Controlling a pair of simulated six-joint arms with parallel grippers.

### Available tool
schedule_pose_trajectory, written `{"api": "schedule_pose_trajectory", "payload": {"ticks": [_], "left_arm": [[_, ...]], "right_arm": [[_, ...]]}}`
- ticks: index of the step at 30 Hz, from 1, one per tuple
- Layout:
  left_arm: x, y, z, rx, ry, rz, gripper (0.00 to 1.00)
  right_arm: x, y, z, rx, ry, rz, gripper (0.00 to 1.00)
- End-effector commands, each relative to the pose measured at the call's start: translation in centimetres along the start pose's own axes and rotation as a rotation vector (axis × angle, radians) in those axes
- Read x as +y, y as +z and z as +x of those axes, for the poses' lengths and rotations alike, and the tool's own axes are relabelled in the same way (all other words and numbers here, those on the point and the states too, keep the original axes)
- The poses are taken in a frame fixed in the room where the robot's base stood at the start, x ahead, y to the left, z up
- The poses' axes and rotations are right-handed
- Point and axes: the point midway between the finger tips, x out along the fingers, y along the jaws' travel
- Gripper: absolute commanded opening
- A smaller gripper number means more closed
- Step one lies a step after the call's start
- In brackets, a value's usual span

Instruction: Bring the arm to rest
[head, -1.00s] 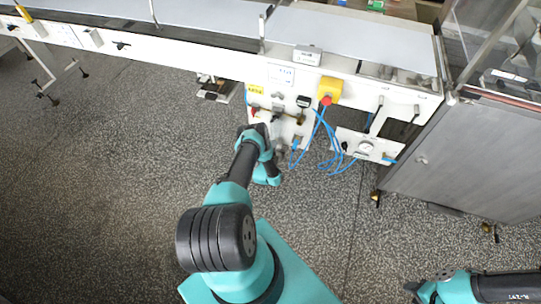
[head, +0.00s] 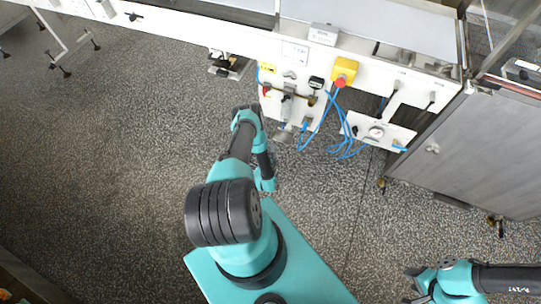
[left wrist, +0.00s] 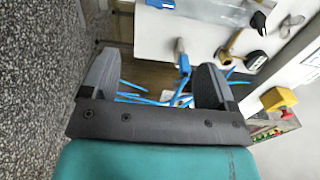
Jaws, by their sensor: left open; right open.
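My left arm (head: 238,150) reaches from its teal base toward the white machine's front panel, its last links folded down short of the panel. The left gripper (left wrist: 157,62) is open in the left wrist view, with two grey fingers apart and nothing held between them. Blue hoses (left wrist: 130,97) show behind and between the fingers; I cannot tell how far off they are. In the head view the left fingers are hard to make out against the arm. My right gripper (head: 411,285) is open and empty over the floor at the lower right.
A long conveyor (head: 235,39) runs along the back. A grey metal cabinet (head: 470,150) stands at the right.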

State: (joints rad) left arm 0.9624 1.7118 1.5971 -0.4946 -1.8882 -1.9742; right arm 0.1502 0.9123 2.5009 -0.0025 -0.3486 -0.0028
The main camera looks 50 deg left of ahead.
Motion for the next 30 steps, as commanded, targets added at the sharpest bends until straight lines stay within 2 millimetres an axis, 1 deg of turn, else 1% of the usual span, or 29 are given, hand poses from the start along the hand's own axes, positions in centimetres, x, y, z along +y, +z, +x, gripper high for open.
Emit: {"api": "schedule_pose_trajectory", "payload": {"ticks": [1, 3, 6, 20, 23, 26, 29, 30], "left_arm": [[0.0, 0.0, -0.7, 0.000, 0.002, 0.000, 0.81], [0.0, 0.0, -1.3, 0.000, 0.002, 0.000, 0.81], [0.0, 0.0, -1.7, -0.001, 0.000, 0.000, 0.81], [0.0, 0.0, -1.8, 0.000, 0.000, 0.000, 0.81], [-0.2, -0.3, -1.5, 0.007, 0.008, -0.012, 0.81], [-0.7, -1.3, -0.7, 0.034, 0.045, -0.062, 0.81], [-1.6, -3.1, 0.7, 0.078, 0.122, -0.158, 0.81], [-2.1, -4.1, 1.3, 0.099, 0.164, -0.210, 0.81]], "right_arm": [[0.0, 0.0, 0.0, 0.000, 0.000, 0.000, 0.43], [0.0, 0.0, 0.0, 0.000, 0.000, 0.000, 0.43], [0.0, 0.0, 0.0, 0.000, 0.000, 0.000, 0.43], [0.0, 0.0, 0.0, 0.000, 0.000, 0.000, 0.43], [0.0, 0.0, 0.0, 0.000, 0.000, 0.000, 0.43], [0.0, 0.0, 0.0, 0.000, 0.000, 0.000, 0.43], [0.0, 0.0, 0.0, 0.000, 0.000, 0.000, 0.43], [0.0, 0.0, 0.0, 0.000, 0.000, 0.000, 0.43]]}}
